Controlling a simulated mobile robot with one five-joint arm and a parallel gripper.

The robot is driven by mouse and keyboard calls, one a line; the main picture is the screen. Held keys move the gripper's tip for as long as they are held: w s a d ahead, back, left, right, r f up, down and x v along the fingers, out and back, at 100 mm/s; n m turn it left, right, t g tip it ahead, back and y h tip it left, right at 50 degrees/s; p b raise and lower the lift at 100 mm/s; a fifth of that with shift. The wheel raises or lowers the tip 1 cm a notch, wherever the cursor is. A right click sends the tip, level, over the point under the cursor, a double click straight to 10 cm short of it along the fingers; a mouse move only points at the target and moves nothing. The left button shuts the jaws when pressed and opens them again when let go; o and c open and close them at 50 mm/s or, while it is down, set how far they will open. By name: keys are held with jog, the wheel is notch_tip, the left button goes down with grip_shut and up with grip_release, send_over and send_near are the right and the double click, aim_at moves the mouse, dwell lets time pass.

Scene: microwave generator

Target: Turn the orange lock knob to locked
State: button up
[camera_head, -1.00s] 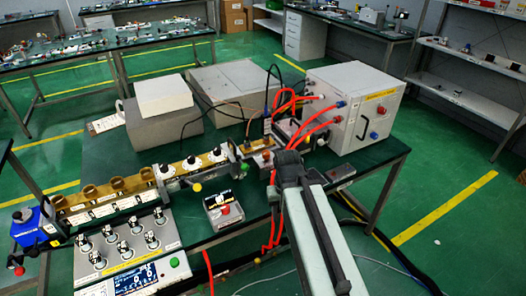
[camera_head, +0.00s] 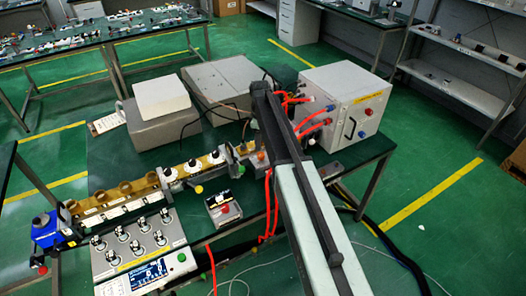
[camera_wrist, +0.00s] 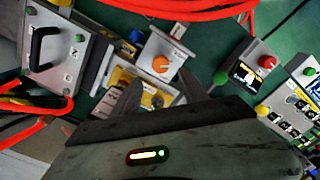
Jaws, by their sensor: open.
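The orange lock knob (camera_wrist: 160,64) is in the upper middle of the wrist view, on a small light grey box (camera_wrist: 165,48). My gripper (camera_wrist: 157,92) is open and empty. Its two dark fingers point up toward the box, and the knob shows beyond and between the fingertips. I see no contact with the knob, but the exact gap is hard to judge. In the head view my arm covers the gripper. The knob's lock markings are too small to read.
A white cabinet (camera_head: 345,103) with red cables stands at the back right of the bench. A small box with a red knob (camera_head: 224,208) is left of my arm, and a silver control panel (camera_head: 138,238) is at front left. Red cables (camera_wrist: 200,10) cross the wrist view's top.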

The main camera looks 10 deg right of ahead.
aim_at(261, 154)
notch_tip(261, 154, down, 8)
jog(key=b, duration=0.7)
jog(key=shift+r, duration=0.3)
